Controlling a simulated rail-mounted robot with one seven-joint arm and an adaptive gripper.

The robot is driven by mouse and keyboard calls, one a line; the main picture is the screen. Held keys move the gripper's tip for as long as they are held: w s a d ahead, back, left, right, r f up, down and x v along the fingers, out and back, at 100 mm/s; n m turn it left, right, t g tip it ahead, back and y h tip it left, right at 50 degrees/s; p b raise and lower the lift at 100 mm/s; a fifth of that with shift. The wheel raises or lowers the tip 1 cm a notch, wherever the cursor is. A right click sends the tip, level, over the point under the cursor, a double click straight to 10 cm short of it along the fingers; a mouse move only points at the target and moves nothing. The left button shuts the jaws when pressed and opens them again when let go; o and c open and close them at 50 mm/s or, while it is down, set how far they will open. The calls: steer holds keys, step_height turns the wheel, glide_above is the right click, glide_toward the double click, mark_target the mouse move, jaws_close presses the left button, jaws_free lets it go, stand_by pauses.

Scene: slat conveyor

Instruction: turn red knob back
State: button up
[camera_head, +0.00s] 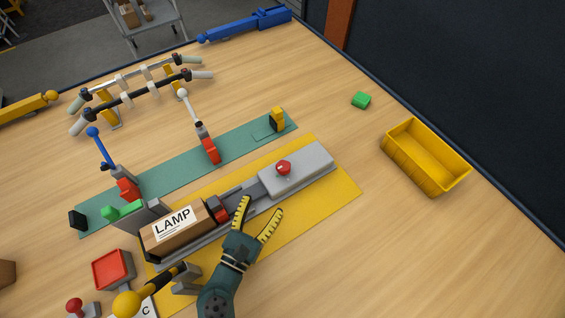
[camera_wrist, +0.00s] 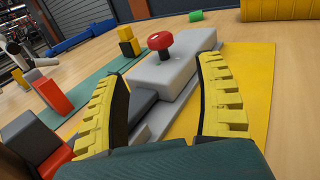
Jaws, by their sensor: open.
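The red knob (camera_head: 283,168) sits on top of a grey housing (camera_head: 310,167) at the right end of the conveyor on the yellow mat. In the wrist view the red knob (camera_wrist: 160,41) stands on a short stem, beyond my fingertips and between them. My gripper (camera_head: 260,217) is open and empty, with its yellow ridged fingers spread low over the near side of the conveyor, pointing toward the housing. My gripper also shows in the wrist view (camera_wrist: 163,75). It is apart from the knob. No mark on the knob tells its turn angle.
A brown box labelled LAMP (camera_head: 178,229) lies on the conveyor's left part. Lever stands (camera_head: 208,148) stand on the green strip (camera_head: 165,175) behind. A yellow bin (camera_head: 425,158) and a green block (camera_head: 361,100) are at the right.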

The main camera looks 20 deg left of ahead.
mark_target(280, 173)
steer(key=w+b, duration=0.1)
steer(key=w, duration=1.2)
steer(key=shift+w+a, duration=0.1)
steer(key=c, duration=1.2)
